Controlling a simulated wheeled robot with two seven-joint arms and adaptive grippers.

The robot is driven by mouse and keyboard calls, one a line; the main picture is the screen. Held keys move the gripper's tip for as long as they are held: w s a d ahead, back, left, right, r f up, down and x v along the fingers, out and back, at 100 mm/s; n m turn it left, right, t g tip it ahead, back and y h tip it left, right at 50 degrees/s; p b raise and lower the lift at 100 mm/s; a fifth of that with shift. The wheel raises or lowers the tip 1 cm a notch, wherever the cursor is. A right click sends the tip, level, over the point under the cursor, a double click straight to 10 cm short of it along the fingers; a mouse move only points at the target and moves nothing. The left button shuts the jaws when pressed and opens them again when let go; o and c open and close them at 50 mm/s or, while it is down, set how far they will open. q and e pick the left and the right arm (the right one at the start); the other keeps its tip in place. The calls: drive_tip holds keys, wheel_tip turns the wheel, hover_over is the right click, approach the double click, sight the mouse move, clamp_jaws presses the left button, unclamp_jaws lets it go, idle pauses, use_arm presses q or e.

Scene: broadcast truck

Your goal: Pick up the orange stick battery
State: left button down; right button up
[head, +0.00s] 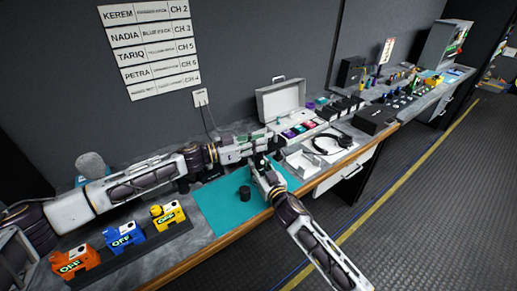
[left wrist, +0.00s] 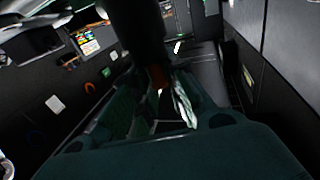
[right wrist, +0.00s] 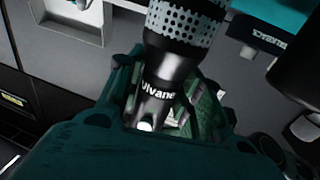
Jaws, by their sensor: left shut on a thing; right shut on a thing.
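A small, dim orange piece (left wrist: 157,76), which looks like the orange stick battery, shows between the fingers of my left gripper (left wrist: 160,100) in the left wrist view. It sits at the end of a dark body above it; most of it is hidden. My right gripper (right wrist: 165,115) is shut on a black microphone (right wrist: 172,68) marked "Ulvane" with a teal dotted band. In the head view my left gripper (head: 264,147) is just above my right gripper (head: 261,165), nearly touching, over the counter. The battery cannot be made out there.
A small black cylinder (head: 244,192) stands on the teal mat (head: 222,203). Orange, blue and yellow units marked "OFF" (head: 122,236) stand at the left. An open case (head: 281,101), headphones (head: 332,143) and a black box (head: 375,119) lie to the right.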

use_arm(q)
drive_tip(key=shift+r, duration=0.15)
use_arm(e)
drive_tip(key=shift+f, duration=0.15)
use_arm(q)
drive_tip(key=shift+r, duration=4.85)
use_arm(e)
drive_tip(key=o, duration=1.3)
drive_tip(key=shift+o, duration=0.2)
drive_tip(key=shift+s, duration=0.15)
drive_tip(key=shift+v, duration=5.85)
use_arm(q)
drive_tip(key=shift+s, duration=0.1)
use_arm(e)
drive_tip(key=shift+s+d, duration=0.1)
drive_tip(key=shift+s, duration=0.05)
